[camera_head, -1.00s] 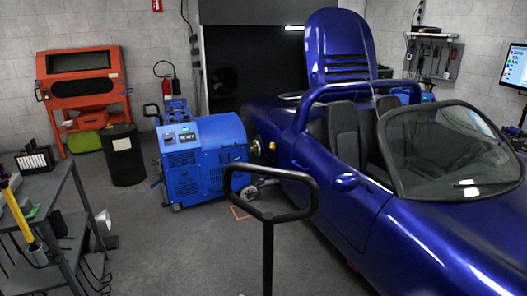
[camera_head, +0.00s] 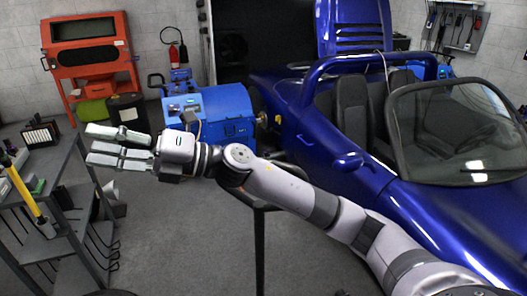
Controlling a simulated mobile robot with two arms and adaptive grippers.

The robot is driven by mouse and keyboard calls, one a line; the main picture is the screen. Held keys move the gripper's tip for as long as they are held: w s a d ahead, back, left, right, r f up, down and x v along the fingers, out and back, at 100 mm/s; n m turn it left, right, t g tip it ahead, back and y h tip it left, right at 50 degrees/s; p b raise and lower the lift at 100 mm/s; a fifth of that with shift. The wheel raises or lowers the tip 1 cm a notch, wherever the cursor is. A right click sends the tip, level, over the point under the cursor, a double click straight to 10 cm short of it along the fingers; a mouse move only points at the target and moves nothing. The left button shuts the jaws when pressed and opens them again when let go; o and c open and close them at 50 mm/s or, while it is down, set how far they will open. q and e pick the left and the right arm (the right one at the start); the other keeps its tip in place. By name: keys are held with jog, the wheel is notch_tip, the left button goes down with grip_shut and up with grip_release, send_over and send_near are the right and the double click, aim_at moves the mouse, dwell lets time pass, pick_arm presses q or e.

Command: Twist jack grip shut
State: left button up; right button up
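The jack's black handle post (camera_head: 260,245) stands upright in front of the blue car. My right arm crosses in front of its upper part and hides most of the looped grip. My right gripper (camera_head: 90,145) reaches in from the lower right and points left, well to the left of the post. Its pale fingers are straight and spread apart, with nothing between them. It does not touch the handle. My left gripper is not in view.
The blue car (camera_head: 400,210) fills the right side. A blue dynamometer unit (camera_head: 228,108) stands behind my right wrist. A grey metal cart (camera_head: 50,190) with tools is at the left. An orange cabinet (camera_head: 85,75) and a black bin (camera_head: 127,107) stand farther back. The floor at centre left is clear.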

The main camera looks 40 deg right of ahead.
jog(key=s+d+r+n+g+h, duration=0.2)
jog(key=d+h, duration=0.3)
jog(key=d, duration=0.7)
jog(key=s+d+r+n+g+h, duration=0.1)
jog(key=s+d+n+h, duration=0.15)
jog(key=d+h, duration=0.6)
jog(key=s+d+r+n+g+h, duration=0.1)
jog(key=s+d+r+g+h, duration=0.15)
jog(key=d, duration=1.25)
jog(key=b+x, duration=0.1)
jog(key=x, duration=1.7)
jog(key=shift+d+b, duration=0.25)
jog(key=shift+b, duration=0.15)
grip_shut()
